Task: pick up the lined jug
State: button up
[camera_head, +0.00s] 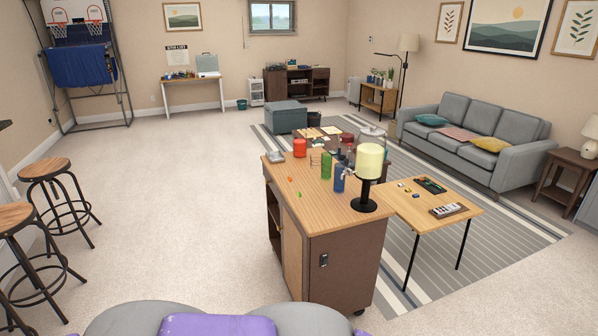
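I cannot tell for sure which item is the lined jug; no lines show clearly on any vessel at this size. Several vessels stand on the wooden cart (300,205) in front of me. A blue vessel (339,179), with what looks like a pale handle, stands upright near the middle of the cart top. A green bottle (326,165) stands just behind and left of it. A pale yellow cylinder on a black stand (370,162) stands to its right and hides part of what is behind. My gripper is not in view.
A red container (300,148) and small loose pieces are on the cart. A low table (410,208) with a remote-like object (448,210) adjoins at right. A grey sofa (470,135) stands beyond. Bar stools (47,168) are at left. The carpet (175,205) between stools and cart is clear.

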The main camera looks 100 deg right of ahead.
aim_at(300, 140)
jog(key=l+z, duration=0.1)
jog(key=z, duration=3.45)
jog(key=l, duration=0.1)
